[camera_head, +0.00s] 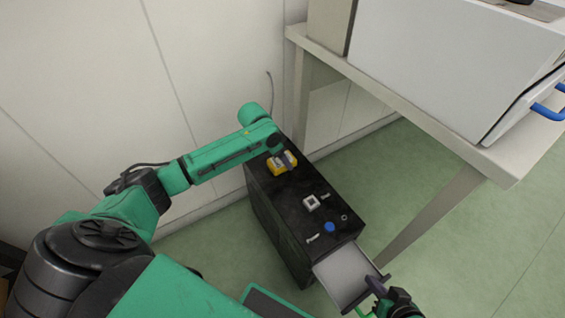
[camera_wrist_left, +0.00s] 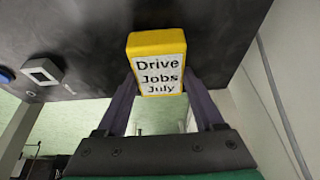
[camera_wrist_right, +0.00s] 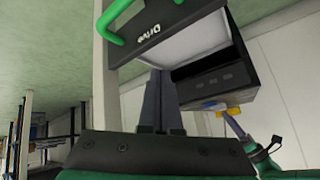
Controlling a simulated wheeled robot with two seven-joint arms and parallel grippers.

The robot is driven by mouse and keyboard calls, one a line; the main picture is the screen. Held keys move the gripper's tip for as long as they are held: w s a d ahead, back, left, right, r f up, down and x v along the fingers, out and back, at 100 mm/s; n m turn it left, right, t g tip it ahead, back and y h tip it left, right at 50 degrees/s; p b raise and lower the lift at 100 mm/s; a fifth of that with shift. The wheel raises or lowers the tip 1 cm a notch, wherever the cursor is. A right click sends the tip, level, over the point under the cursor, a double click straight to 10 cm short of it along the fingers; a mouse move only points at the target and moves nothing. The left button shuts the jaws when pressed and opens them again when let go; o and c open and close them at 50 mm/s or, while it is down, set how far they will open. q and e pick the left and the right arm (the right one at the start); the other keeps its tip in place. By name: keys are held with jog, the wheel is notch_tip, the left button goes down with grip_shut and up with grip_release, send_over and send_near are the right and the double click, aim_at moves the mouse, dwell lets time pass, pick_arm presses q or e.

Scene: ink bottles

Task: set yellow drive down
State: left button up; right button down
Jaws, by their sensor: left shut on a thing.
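The yellow drive (camera_head: 282,163) is at the back end of the black box's top. In the left wrist view the drive (camera_wrist_left: 157,42) shows a white label reading "Drive Jobs July". My left gripper (camera_head: 285,158) is shut on it, with one finger on each side (camera_wrist_left: 160,92). The drive is at or just above the box top; I cannot tell whether it touches. My right gripper (camera_head: 376,284) is shut, with its fingers together (camera_wrist_right: 160,78) beside the open drawer (camera_head: 345,276). Nothing shows between them.
The black box (camera_head: 275,215) stands on the green floor, its top carrying a white square button (camera_head: 311,202) and a blue button (camera_head: 330,227). The drawer front, labelled "Drive", has a green handle (camera_wrist_right: 112,22). A table (camera_head: 440,130) with a white machine (camera_head: 450,60) stands to the right.

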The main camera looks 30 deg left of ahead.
pick_arm(q)
jog(key=shift+f, duration=0.45)
pick_arm(e)
jog(key=shift+w+a+f, duration=0.1)
jog(key=shift+a+f, duration=0.15)
jog(key=shift+a, duration=0.05)
jog(key=shift+r, duration=0.1)
pick_arm(q)
jog(key=o, duration=1.5)
jog(key=shift+r, duration=0.15)
